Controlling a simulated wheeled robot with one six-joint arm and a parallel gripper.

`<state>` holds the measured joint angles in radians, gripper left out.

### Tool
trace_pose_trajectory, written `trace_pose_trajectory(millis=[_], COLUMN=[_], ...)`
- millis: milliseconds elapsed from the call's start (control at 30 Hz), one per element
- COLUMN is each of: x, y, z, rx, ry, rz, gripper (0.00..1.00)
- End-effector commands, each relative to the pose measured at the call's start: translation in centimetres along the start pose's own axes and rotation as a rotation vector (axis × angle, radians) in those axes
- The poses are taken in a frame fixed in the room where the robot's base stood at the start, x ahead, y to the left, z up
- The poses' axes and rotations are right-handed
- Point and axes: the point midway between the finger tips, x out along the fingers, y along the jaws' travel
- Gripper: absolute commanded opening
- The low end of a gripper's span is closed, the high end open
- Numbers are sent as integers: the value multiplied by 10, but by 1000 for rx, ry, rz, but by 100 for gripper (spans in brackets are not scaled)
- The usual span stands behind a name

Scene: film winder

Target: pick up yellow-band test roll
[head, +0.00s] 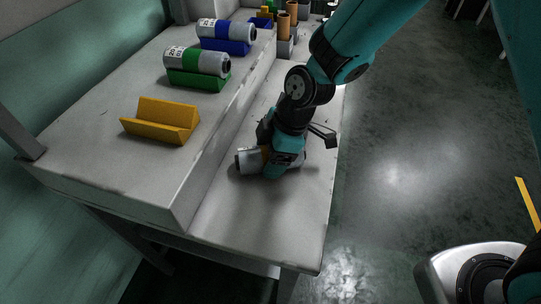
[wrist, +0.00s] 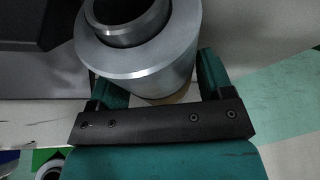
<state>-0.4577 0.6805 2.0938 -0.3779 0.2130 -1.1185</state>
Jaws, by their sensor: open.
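The yellow-band test roll (head: 246,160) is a grey cylinder lying on its side on the lower ledge of the bench. Only its ends and a bit of its yellow band show in the head view, because my gripper (head: 278,166) covers its middle. In the wrist view the roll (wrist: 140,70) shows its stepped round end close up, with a sliver of yellowish band near the gripper's palm. My gripper (wrist: 160,82) is open, with one finger on each side of the roll. I cannot tell whether the fingers touch it.
An empty yellow cradle (head: 162,122) stands on the upper shelf. Behind it are a green-band roll (head: 197,61) in a green cradle (head: 199,80) and a blue-band roll (head: 226,31) in a blue cradle (head: 225,46). Brown cylinders (head: 284,25) stand at the back. The ledge's front is clear.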

Motion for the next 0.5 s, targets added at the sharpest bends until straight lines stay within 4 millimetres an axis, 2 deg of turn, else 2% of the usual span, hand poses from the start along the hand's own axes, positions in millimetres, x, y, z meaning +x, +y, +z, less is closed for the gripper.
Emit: trace_pose_trajectory(millis=[67, 267, 500], x=[0, 0, -1], y=[0, 0, 0], z=[0, 0, 0], rx=[0, 0, 0], ry=[0, 0, 1], rz=[0, 0, 1], gripper=[74, 30, 29])
